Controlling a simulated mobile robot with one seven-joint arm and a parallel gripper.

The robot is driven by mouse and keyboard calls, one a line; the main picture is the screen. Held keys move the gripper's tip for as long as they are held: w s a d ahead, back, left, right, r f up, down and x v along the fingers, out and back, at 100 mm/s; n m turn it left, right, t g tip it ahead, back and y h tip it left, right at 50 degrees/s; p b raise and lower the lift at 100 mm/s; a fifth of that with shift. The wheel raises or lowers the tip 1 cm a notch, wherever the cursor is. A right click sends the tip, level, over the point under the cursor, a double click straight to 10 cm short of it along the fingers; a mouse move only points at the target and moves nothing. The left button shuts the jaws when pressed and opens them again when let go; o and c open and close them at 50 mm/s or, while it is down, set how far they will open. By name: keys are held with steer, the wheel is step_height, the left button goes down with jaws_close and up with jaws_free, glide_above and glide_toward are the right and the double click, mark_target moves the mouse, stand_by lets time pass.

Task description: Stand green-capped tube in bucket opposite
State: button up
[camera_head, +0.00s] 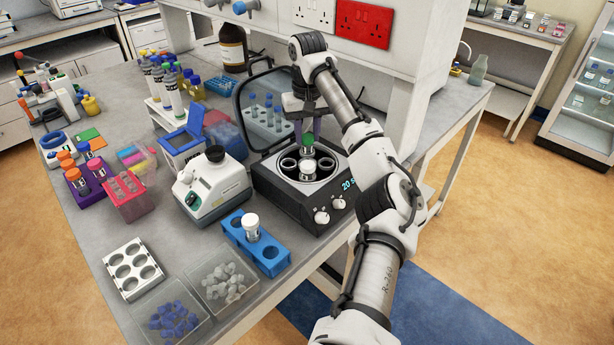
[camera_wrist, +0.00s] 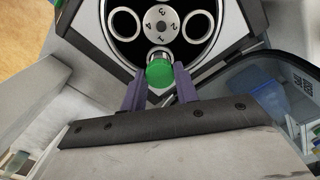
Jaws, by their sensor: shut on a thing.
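The green-capped tube (camera_head: 308,141) is between the fingers of my gripper (camera_head: 307,132), over the far side of the open centrifuge (camera_head: 293,208). In the wrist view its green cap (camera_wrist: 160,73) sits between the two purple fingers of my gripper (camera_wrist: 159,78), which are shut on it. Little of the tube's body shows below the cap, so I cannot tell how deep it is in a bucket. Two round buckets, left (camera_head: 289,164) and right (camera_head: 327,166), flank the pale hub (camera_wrist: 163,22), which carries numbers. Both look empty in the wrist view.
The centrifuge's clear lid (camera_head: 239,112) stands raised behind the bowl, close to my gripper. A blue rack (camera_head: 270,267) with a white-capped tube (camera_head: 251,228) stands in front. A white-green instrument (camera_head: 212,190) stands left. The shelf wall is close behind my arm.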

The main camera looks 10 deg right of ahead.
steer(key=shift+f, duration=0.45)
steer(key=o, duration=0.9)
